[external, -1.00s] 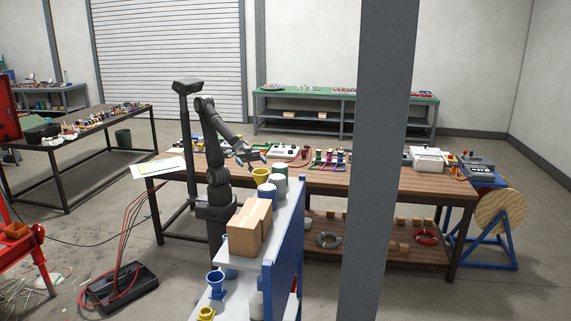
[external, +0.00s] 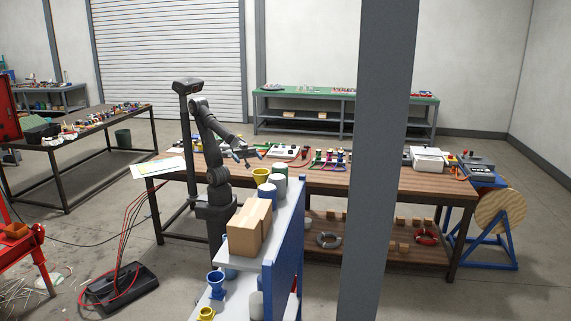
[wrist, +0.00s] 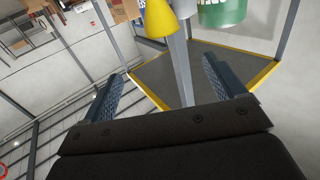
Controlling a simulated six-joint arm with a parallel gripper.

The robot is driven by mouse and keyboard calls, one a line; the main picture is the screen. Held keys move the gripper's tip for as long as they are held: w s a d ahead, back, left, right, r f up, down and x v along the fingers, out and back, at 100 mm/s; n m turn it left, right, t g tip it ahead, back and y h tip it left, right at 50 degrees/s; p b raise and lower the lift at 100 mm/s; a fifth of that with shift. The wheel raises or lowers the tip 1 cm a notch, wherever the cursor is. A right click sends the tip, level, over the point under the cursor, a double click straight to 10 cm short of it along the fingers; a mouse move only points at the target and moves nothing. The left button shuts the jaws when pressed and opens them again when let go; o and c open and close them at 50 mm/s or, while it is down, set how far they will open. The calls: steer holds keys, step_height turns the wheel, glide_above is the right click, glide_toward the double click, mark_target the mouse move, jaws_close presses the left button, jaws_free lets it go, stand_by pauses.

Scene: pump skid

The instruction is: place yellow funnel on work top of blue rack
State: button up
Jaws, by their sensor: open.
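The yellow funnel (external: 260,174) stands mouth up on the pale work top (external: 288,208) of the blue rack (external: 284,252), at its far end. It also shows at the top edge of the wrist view (wrist: 161,20), where the picture is turned nearly upside down. My gripper (external: 251,154) is just above and behind the funnel in the external view, apart from it. In the wrist view its two fingers (wrist: 163,74) are wide apart with nothing between them.
A cardboard box (external: 249,228) takes up the nearer work top. A blue funnel (external: 216,284) is on a lower shelf. A wooden bench (external: 330,182) lies behind; a grey pillar (external: 380,160) stands right.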

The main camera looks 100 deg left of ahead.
glide_toward(259, 170)
steer(key=x, duration=0.3)
steer(key=shift+w+d+f, duration=0.1)
steer(key=shift+d+f, duration=0.15)
steer(key=shift+d, duration=0.2)
steer(key=shift+w+x, duration=0.2)
steer(key=shift+x, duration=2.8)
steer(key=shift+a+r, duration=0.1)
steer(key=shift+a, duration=0.05)
